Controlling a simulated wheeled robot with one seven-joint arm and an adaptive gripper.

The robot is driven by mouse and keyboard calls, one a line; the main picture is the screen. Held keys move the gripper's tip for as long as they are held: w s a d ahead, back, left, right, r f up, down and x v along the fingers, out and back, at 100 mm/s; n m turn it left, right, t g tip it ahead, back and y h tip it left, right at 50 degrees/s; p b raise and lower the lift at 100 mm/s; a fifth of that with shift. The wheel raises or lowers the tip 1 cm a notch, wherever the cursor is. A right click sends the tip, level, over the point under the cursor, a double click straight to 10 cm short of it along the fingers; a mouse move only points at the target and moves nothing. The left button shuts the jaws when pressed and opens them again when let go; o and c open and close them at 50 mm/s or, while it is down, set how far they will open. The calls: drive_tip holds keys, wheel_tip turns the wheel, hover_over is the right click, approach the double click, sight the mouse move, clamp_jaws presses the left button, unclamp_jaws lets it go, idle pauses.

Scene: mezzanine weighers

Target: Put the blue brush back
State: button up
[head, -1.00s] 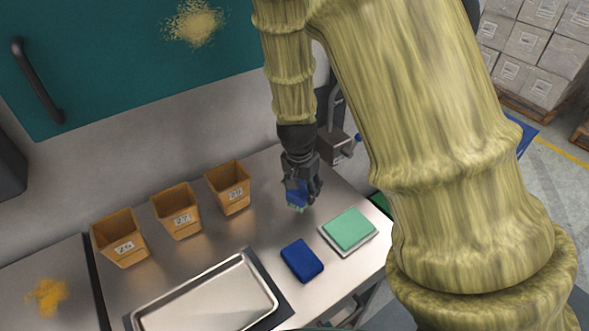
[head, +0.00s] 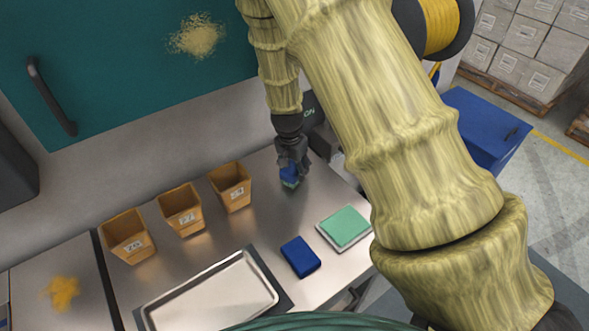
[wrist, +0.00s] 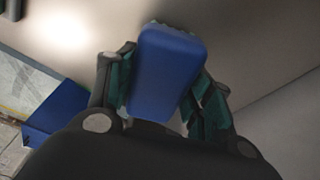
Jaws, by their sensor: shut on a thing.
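My gripper (head: 290,172) is shut on the blue brush (head: 288,174), near the back of the steel counter, right of the tan bins. In the wrist view the blue brush (wrist: 166,72) sits between the two fingers of my gripper (wrist: 163,88), its blue back facing the camera. Pale bristles show at its lower end in the head view. I cannot tell whether the bristles touch the counter (head: 262,222).
Several tan labelled bins (head: 181,209) stand along the back left. A metal tray (head: 212,297) lies in front. A dark blue block (head: 300,257) and a green pad (head: 343,226) on a pale tray lie front right. Orange powder (head: 62,292) is spilled at left.

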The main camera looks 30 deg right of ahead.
sight(293, 167)
drive_tip(key=shift+f+p, duration=0.35)
drive_tip(key=shift+f, duration=0.55)
drive_tip(key=shift+f, duration=0.15)
drive_tip(key=o, duration=1)
drive_tip(key=shift+s+a+r+b, duration=0.15)
drive_tip(key=shift+r+b, duration=0.35)
drive_tip(key=shift+r, duration=0.8)
drive_tip(key=shift+s+a+r+b, duration=0.15)
drive_tip(key=shift+r+b, duration=0.3)
drive_tip(key=shift+r, duration=0.85)
drive_tip(key=shift+a+r+b, duration=0.2)
drive_tip(key=shift+r+b, duration=0.3)
drive_tip(key=shift+r, duration=0.8)
